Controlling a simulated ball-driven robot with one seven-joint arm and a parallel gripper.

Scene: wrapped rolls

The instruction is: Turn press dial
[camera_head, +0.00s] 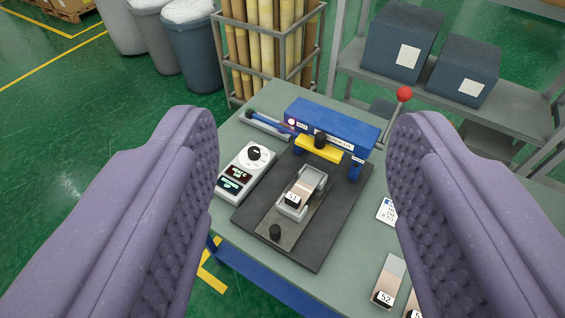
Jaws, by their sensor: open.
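A white control box (247,172) stands on the table to the left of the press. The press dial (254,154), a white disc with a black knob, is on its upper part, and lit displays are below it. The press (333,126) has a blue beam, a yellow bar and a dark base plate. A small metal holder with a piece labelled 51 (296,197) sits on that plate. A red-balled lever (404,94) rises at the press's right. My gripper (303,145) is open and empty, its two purple fingers wide apart, above and short of the table.
The grey-green table (262,232) has labelled pieces (388,281) at its front right and a tray with a blue-handled tool (266,124) behind the control box. Behind are a rack of rolls (268,45), bins (191,45) and a shelf with blue boxes (402,42).

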